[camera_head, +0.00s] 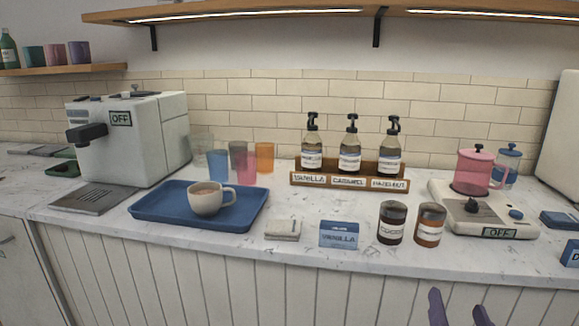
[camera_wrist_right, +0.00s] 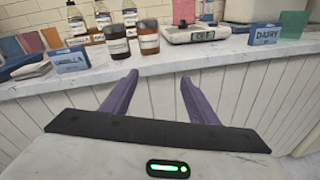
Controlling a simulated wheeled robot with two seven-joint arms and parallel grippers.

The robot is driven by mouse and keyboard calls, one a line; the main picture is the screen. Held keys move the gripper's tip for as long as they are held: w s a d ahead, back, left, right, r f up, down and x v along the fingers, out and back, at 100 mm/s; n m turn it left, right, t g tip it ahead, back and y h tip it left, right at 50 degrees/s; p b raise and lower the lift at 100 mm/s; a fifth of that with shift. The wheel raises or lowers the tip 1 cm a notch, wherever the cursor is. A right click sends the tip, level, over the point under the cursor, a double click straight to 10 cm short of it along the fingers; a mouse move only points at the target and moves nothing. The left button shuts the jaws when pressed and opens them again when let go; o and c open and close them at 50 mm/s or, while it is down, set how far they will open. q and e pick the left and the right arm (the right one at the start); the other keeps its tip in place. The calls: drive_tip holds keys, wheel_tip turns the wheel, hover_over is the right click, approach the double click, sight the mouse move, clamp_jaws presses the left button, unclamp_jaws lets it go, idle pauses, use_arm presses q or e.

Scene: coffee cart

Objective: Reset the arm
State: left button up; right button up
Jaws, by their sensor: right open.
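My right gripper (camera_head: 459,310) shows at the bottom edge of the head view as two purple fingertips, apart and empty, in front of the counter and below its edge. In the right wrist view its purple fingers (camera_wrist_right: 157,100) are spread with only the white panelled counter front between them. Nothing touches them. My left gripper is not in either view.
The marble counter (camera_head: 345,268) holds a blue tray (camera_head: 150,213) with a filled cup (camera_head: 207,198), a coffee machine (camera_head: 135,135), two jars (camera_head: 391,223), a vanilla box (camera_head: 339,235), a syrup rack (camera_head: 345,182) and a scale-like appliance (camera_head: 512,220). Room before the counter is clear.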

drive_tip(key=s+a+f+m+g+y, duration=0.25)
drive_tip(key=f+m, duration=0.25)
drive_tip(key=f, duration=0.4)
drive_tip(key=s+a+f+m+g+y, duration=0.1)
drive_tip(key=s+a+f+m+y, duration=0.1)
drive_tip(key=a+f+m, duration=0.45)
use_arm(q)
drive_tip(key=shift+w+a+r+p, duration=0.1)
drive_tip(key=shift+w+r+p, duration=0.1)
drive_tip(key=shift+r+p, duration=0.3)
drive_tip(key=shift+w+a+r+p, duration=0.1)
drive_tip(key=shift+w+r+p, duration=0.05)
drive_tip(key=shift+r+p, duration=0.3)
use_arm(e)
drive_tip(key=s+a+f+m+g+y, duration=0.1)
drive_tip(key=s+a+f+m+y, duration=0.1)
drive_tip(key=s+f+m, duration=0.4)
drive_tip(key=s+a+f+m+g+y, duration=0.1)
drive_tip(key=s+a+f+m+g, duration=0.1)
drive_tip(key=s+f+m, duration=0.4)
wheel_tip(320, 180, down, 3)
drive_tip(key=shift+a+f+m+y, duration=0.15)
drive_tip(key=shift+a+m+y, duration=0.2)
drive_tip(key=shift+m, duration=0.8)
